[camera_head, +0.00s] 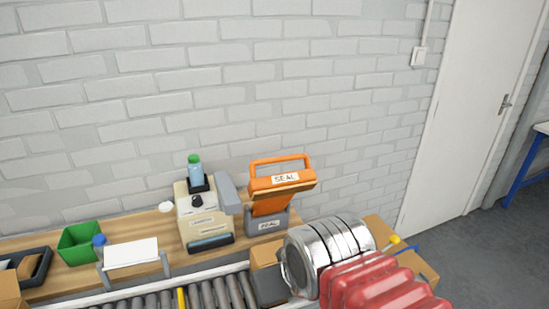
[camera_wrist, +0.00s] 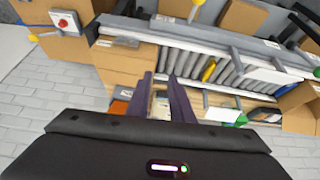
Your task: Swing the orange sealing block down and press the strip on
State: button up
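The orange sealing block (camera_head: 282,182), labelled SEAL, stands raised and tilted above its grey base (camera_head: 267,223) on the wooden bench. Its loop handle is at the top. In the wrist view a small orange patch (camera_wrist: 122,93) shows left of my fingers; it may be part of the block. My gripper (camera_wrist: 161,78) has two dark fingers apart with nothing held between them. The fingers are not visible in the head view, so their distance from the block is hard to tell. I cannot make out the strip.
A cream machine (camera_head: 201,214) with a green-capped bottle stands left of the sealer. A green bin (camera_head: 79,245) and a white panel (camera_head: 131,252) are farther left. A roller conveyor (camera_head: 205,296) runs in front. A brown carton (camera_head: 264,252) sits near my arm.

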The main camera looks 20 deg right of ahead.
aim_at(286, 158)
jog(key=shift+r, duration=0.1)
jog(key=w+d+r+m+g+y, duration=0.25)
jog(key=w+r+m+y, duration=0.2)
jog(key=w, duration=0.45)
jog(key=w+d+r+m+g+y, duration=0.1)
jog(key=w+d+r+m+y, duration=0.3)
jog(key=w, duration=0.5)
jog(key=w+d+r+m, duration=0.1)
jog(key=w+d, duration=0.1)
jog(key=w+d+m+y, duration=0.1)
jog(key=w+d, duration=0.1)
jog(key=d, duration=0.1)
jog(key=w+d+r+m+t+y, duration=0.1)
jog(key=w+d, duration=0.1)
jog(key=shift+w+d+r, duration=0.3)
jog(key=w+d+m+t+y, duration=0.1)
jog(key=w+d+y, duration=0.1)
jog(key=d, duration=0.9)
jog(key=shift+r+y, duration=0.15)
jog(key=shift+y, duration=0.5)
jog(key=shift+m+t, duration=0.25)
jog(key=x, duration=1.3)
jog(key=shift+w+a, duration=0.1)
jog(key=shift+a, duration=0.3)
